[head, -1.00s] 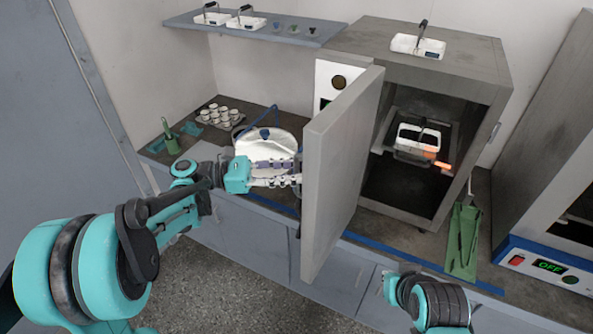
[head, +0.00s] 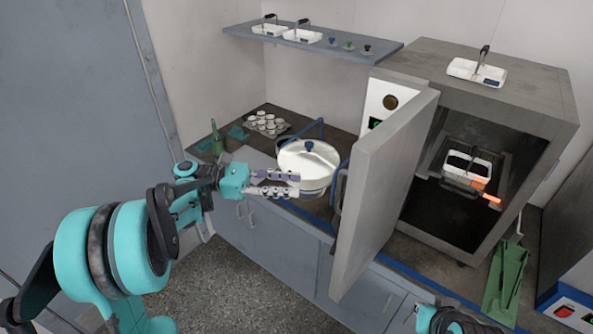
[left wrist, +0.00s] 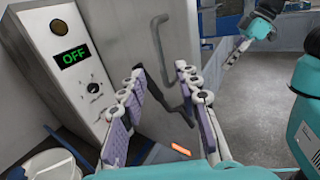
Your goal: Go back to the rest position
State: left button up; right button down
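My left gripper (head: 298,185) is in front of the round white lidded pot, left of the open grey oven door (head: 385,200). Its two fingers are apart with nothing between them. In the left wrist view the gripper (left wrist: 152,95) is also open and empty, with the door handle (left wrist: 160,50) beyond the fingers and not held. My right gripper shows small at the upper right of the left wrist view (left wrist: 238,52); its opening is unclear. In the head view only part of my right arm shows at the bottom edge.
The oven (head: 500,85) holds a white tray (head: 467,168) beside an orange glow. The white pot (head: 310,160) and a rack of small cups (head: 267,123) stand on the counter. The floor in front is clear.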

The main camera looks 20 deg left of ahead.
pick_arm(q)
jog(key=s+d+f+m+t+y+b, duration=0.1)
jog(key=s+d+f+m+y+b, duration=0.2)
jog(key=s+d+f+m+y, duration=0.55)
jog(key=s+a+f+m+t+y+b, duration=0.1)
jog(key=s+a+f+m+y+b, duration=0.1)
jog(key=s+a+f+m+y, duration=0.1)
jog(key=s+a+f+m+t+y+b, duration=0.2)
jog(key=s+a+f+m+y, duration=0.2)
jog(key=a+f+m+y, duration=0.2)
notch_tip(320, 180, down, 3)
jog(key=shift+s+a+f+m, duration=0.15)
jog(key=shift+s+a+m, duration=0.15)
jog(key=shift+m, duration=0.95)
